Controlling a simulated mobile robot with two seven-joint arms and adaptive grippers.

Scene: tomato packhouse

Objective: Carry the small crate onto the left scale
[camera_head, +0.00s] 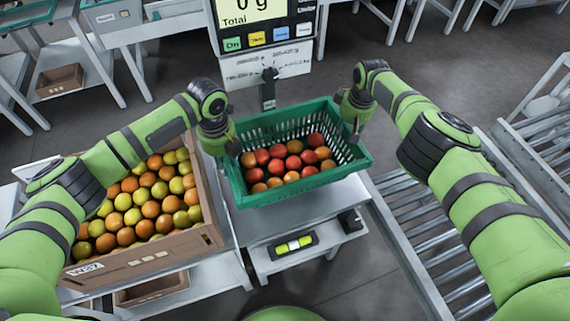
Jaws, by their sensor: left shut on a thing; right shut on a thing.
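The small crate (300,190) is green with slotted walls and holds several red and orange tomatoes. It is in the middle of the head view, in front of a scale's display (258,12) that reads 0 g. My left gripper (232,147) is shut on the crate's left side. My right gripper (355,132) is shut on its right side. The crate looks roughly level over a pale metal surface (262,224). It hides much of what is beneath, so I cannot tell whether it touches.
A large cardboard box (150,260) full of orange and yellow tomatoes stands close on the left. A roller conveyor (405,215) runs on the right. A yellow-green level-like item (293,245) sits below the crate. Benches stand behind on grey floor.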

